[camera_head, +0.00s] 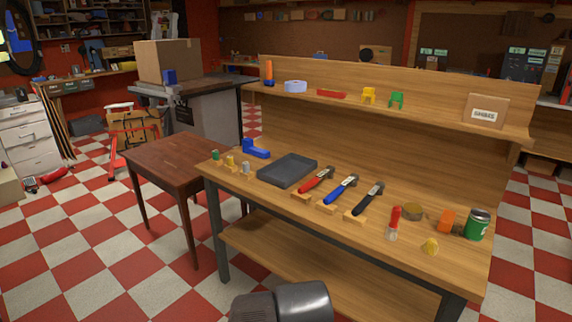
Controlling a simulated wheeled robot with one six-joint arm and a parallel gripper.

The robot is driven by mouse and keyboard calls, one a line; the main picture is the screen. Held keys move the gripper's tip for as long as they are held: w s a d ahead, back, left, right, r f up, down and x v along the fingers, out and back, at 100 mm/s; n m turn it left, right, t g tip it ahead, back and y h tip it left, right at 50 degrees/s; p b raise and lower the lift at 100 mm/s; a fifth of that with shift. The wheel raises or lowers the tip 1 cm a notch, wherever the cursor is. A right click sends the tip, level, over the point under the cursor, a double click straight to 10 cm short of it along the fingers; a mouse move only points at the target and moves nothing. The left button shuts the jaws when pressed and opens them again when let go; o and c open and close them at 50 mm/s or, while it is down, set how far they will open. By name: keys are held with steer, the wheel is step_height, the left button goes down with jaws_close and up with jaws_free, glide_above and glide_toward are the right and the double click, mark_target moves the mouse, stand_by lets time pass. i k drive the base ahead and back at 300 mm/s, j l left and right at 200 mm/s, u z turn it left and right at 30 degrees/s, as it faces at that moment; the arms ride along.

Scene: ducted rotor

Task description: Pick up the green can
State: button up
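The green can (477,226) stands upright at the right end of the wooden workbench top (330,228), near the right edge. A dark grey rounded part of my arm shows at the bottom edge of the view, well apart from the can. My gripper's fingers are not in view.
Tools on wooden rests and a dark tray (288,170) are farther left. A shelf (420,113) overhangs behind.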

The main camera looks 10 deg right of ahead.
mark_target(478, 219)
steer(key=i+l, duration=0.1)
steer(key=l, duration=0.65)
steer(key=i+l+u, duration=0.15)
steer(key=l, duration=1.4)
steer(key=i+u, duration=0.05)
steer(key=i, duration=0.05)
